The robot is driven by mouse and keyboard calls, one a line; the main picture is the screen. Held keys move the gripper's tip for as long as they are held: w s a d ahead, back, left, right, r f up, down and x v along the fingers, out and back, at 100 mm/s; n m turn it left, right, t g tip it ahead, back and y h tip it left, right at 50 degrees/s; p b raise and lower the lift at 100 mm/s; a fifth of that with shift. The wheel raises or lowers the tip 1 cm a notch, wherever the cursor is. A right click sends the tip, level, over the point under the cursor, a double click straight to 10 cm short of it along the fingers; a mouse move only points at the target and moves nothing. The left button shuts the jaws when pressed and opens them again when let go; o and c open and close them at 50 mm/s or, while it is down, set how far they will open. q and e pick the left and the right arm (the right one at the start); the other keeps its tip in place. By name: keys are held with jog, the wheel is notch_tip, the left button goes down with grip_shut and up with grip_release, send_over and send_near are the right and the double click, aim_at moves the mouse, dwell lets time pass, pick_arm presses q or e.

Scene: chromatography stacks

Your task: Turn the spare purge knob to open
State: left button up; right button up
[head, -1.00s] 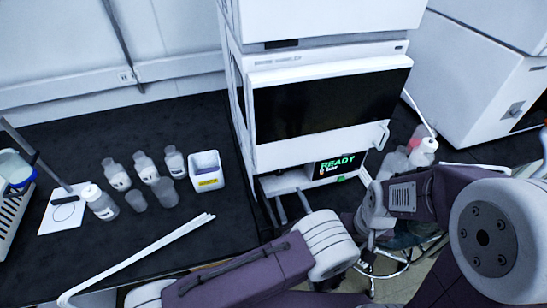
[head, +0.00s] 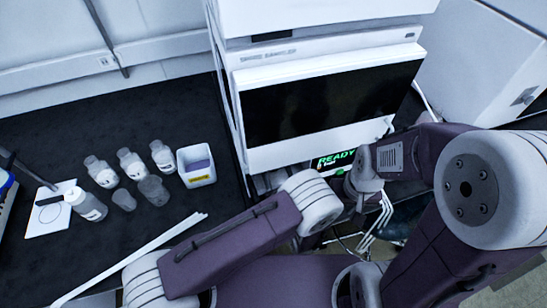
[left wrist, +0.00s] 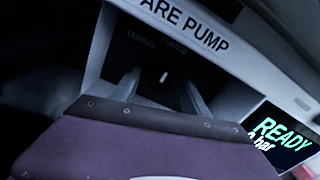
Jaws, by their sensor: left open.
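The spare pump's dark purge knob (left wrist: 163,77) shows in the left wrist view by a short white pointer mark; its body blends into the dark recess. The mark stands nearly upright in the picture. Small dim lettering sits above it, under the large label ending "ARE PUMP" (left wrist: 198,28). My left gripper (left wrist: 160,84) is open, its two fingers on either side of the knob in the picture. Whether they touch it I cannot tell. In the head view, my left arm hides the knob and this gripper.
The instrument stack (head: 320,62) stands on the black bench (head: 95,130). Its display (head: 335,160) reads READY in green. Several small bottles (head: 131,165) and a white bin (head: 197,172) stand to the left. A long white tube (head: 130,258) lies near the front edge.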

pick_arm(q)
jog(key=shift+s+r, duration=0.15)
jog(key=shift+s, duration=0.15)
jog(key=shift+s+r, duration=0.1)
jog(key=shift+s, duration=0.1)
jog(key=c, duration=0.5)
grip_shut()
pick_arm(e)
jog(key=shift+s+r, duration=0.15)
jog(key=shift+s, duration=0.35)
pick_arm(q)
jog(key=shift+m, duration=0.3)
jog(key=m+p, duration=0.1)
jog(key=m, duration=0.3)
jog(key=shift+a, duration=0.1)
jog(key=m, duration=0.4)
jog(key=shift+a+p, duration=0.1)
jog(key=shift+p, duration=0.25)
jog(key=m, duration=0.5)
jog(key=shift+a+p, duration=0.1)
jog(key=shift+p, duration=0.3)
jog(key=m, duration=0.4)
jog(key=shift+p, duration=0.3)
pick_arm(e)
notch_tip(320, 180, up, 3)
pick_arm(q)
jog(key=shift+m, duration=0.3)
